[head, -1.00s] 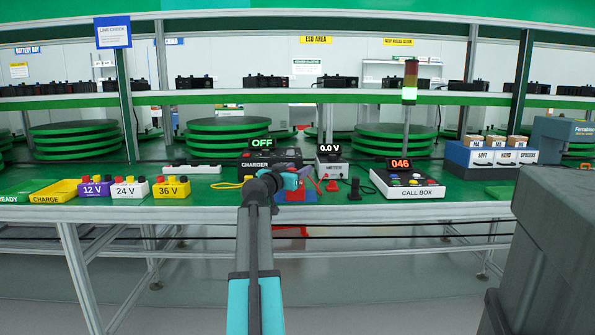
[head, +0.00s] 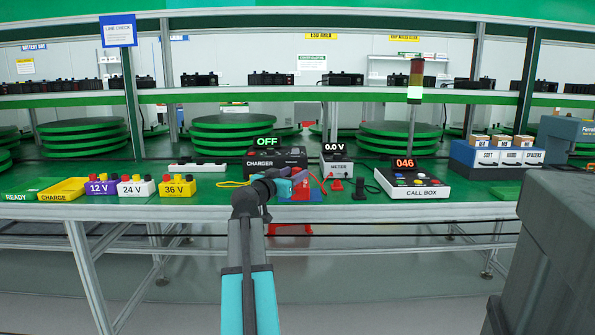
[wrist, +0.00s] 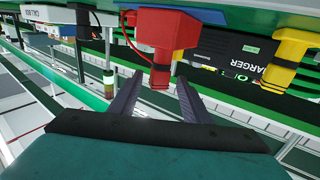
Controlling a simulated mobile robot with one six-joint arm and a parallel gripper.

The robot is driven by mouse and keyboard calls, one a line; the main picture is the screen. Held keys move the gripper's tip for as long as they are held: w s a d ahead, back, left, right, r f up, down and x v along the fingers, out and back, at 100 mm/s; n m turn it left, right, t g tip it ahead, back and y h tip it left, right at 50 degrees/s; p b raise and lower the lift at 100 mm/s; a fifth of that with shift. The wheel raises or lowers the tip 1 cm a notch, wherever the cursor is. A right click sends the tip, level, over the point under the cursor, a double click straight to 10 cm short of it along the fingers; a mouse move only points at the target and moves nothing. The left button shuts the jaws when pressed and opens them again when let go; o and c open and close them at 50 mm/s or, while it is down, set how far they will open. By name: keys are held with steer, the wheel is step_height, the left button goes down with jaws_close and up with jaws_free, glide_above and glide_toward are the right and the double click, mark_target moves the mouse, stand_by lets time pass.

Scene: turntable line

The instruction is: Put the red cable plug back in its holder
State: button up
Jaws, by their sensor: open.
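A red block-shaped plug (wrist: 165,45) with a narrower, dark-ringed end stands at the upper middle of the wrist view, which looks upside down. A thin red wire runs beside it. It rests against a blue pad (wrist: 200,15). In the head view the red plug (head: 300,184) is partly behind my gripper (head: 285,187). My gripper (wrist: 155,92) is open, its two dark fingers on either side of the plug's narrow end, with no clear contact. A smaller red piece (head: 335,186) stands in front of the meter; it may be the holder.
A black post (head: 360,188) stands right of the small red piece. The meter (head: 336,165) reads 0.0 V. The call box (head: 415,183) is farther right, voltage blocks (head: 137,187) left.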

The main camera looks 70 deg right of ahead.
steer(key=w+a+p, duration=0.1)
steer(key=a, duration=0.6)
steer(key=shift+a, duration=0.2)
stand_by(0.5)
